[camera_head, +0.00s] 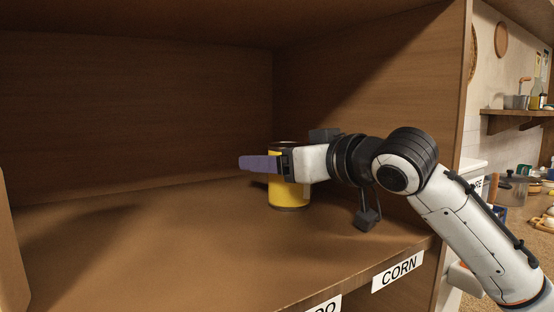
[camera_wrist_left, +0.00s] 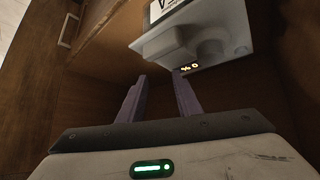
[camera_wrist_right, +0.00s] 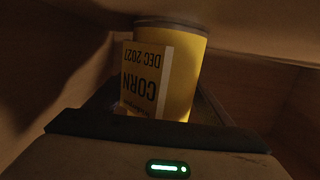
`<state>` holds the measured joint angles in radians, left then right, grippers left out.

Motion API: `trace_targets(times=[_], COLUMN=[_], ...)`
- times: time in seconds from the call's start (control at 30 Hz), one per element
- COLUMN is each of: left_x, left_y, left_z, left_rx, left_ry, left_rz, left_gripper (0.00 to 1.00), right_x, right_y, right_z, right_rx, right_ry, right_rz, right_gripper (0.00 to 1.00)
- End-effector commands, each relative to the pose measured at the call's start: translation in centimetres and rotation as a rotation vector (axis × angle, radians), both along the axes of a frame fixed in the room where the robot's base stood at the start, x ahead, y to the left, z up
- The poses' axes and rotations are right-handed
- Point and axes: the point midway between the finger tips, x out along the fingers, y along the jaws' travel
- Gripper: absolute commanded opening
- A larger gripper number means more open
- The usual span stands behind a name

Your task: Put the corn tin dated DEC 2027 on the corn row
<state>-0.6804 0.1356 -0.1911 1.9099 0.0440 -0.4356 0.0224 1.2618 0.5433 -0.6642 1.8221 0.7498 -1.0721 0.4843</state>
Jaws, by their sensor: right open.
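The yellow corn tin (camera_head: 287,194) stands upright on the shelf board inside the cabinet, behind the CORN label (camera_head: 398,271) on the front edge. In the right wrist view the tin (camera_wrist_right: 182,85) fills the middle, and its label reads CORN, DEC 2027, upside down in the picture. My right gripper (camera_head: 250,163) is open around or beside the tin, its purple fingers level with the tin's upper part. The tin hides most of the fingers in the right wrist view. My left gripper (camera_wrist_left: 160,88) is open and empty, outside the head view.
The shelf board (camera_head: 130,240) is bare left of the tin. The cabinet's right side wall (camera_head: 375,120) rises close to my right arm. A second, partly cut label (camera_head: 322,306) is left of CORN. A pale device with a lit display (camera_wrist_left: 195,45) is ahead of my left gripper.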

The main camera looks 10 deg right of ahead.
Motion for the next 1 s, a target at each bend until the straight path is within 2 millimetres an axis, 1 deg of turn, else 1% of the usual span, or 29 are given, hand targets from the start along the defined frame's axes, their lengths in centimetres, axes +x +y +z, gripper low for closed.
trace_targets(times=[0.13,0.23,0.37,0.5,0.6,0.7,0.8,1.0], left_x=[-0.1,-0.2,-0.3,-0.4,-0.4,-0.4,-0.4,-0.4], left_y=[0.0,0.0,0.0,0.0,0.0,0.0,0.0,0.0], left_z=[0.0,-0.1,-0.2,-0.2,-0.2,-0.2,-0.2,-0.2], left_rx=[0.000,0.001,0.000,0.001,0.001,0.001,0.001,0.001], left_ry=[0.001,0.003,0.005,0.007,0.007,0.008,0.008,0.008], left_rz=[0.000,0.000,0.000,0.000,0.000,0.000,0.000,0.000], left_gripper=[0.31,0.31,0.31,0.31,0.31,0.31,0.31,0.31], right_x=[-0.2,-1.2,-3.5,-6.2,-7.9,-9.2,-10.0,-10.5], right_y=[-0.1,-0.7,-2.0,-3.4,-4.3,-5.0,-5.4,-5.7], right_z=[0.3,0.4,0.8,1.3,1.5,1.8,1.9,2.0], right_rx=[0.000,0.000,-0.001,-0.001,-0.002,-0.001,0.000,0.000], right_ry=[-0.001,-0.002,-0.003,-0.003,-0.002,-0.001,-0.001,0.000], right_rz=[0.000,0.000,-0.001,-0.001,-0.001,-0.001,0.000,0.000], right_gripper=[0.75,0.75,0.75,0.75,0.75,0.75,0.75,0.75])
